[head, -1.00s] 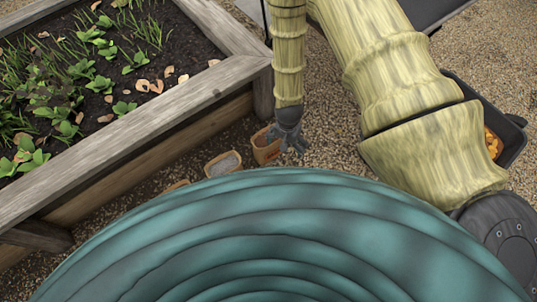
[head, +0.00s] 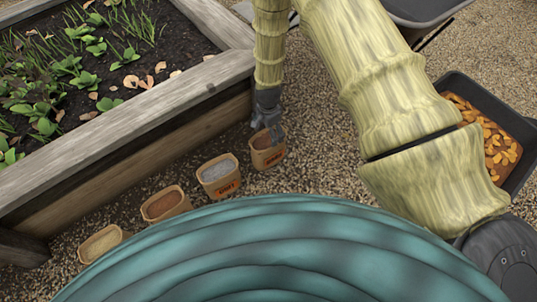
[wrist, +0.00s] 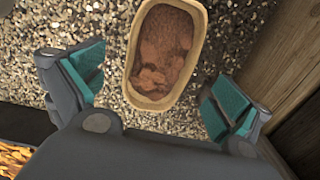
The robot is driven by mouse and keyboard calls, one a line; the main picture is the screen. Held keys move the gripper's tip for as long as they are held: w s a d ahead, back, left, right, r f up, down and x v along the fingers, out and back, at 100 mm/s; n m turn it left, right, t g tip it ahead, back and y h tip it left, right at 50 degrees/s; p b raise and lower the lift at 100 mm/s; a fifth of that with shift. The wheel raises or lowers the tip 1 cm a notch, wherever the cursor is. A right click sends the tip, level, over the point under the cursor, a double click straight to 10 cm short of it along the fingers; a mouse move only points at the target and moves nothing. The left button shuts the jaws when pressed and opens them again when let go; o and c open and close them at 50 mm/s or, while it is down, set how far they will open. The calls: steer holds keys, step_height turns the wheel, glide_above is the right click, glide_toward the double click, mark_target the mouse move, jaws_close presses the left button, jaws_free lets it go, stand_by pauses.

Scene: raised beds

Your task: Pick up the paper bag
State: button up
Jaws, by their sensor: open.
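Tan open-topped containers that look like paper bags stand in a row on the gravel beside the raised bed. The one nearest my gripper (head: 268,126) is a tan bag (head: 267,161) filled with reddish-brown material, with dark lettering on its front. My gripper is over its rim in the head view. In the wrist view the same bag (wrist: 150,104) stands upright, seen from above. My open fingers (wrist: 155,88) are apart on its left and right, with gravel showing between them and the bag. I cannot tell their height above the rim.
Further left stand a bag of grey material (head: 222,189), a brown-filled one (head: 163,217) and a pale-filled one (head: 84,250). The wooden raised bed (head: 130,115) is close behind the row. A black tub (head: 520,175) of orange pieces is at right. Gravel lies between.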

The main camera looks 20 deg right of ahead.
mark_target(269, 145)
step_height(269, 145, down, 9)
steer(key=b, duration=0.4)
steer(key=shift+f, duration=0.2)
steer(key=c, duration=1.1)
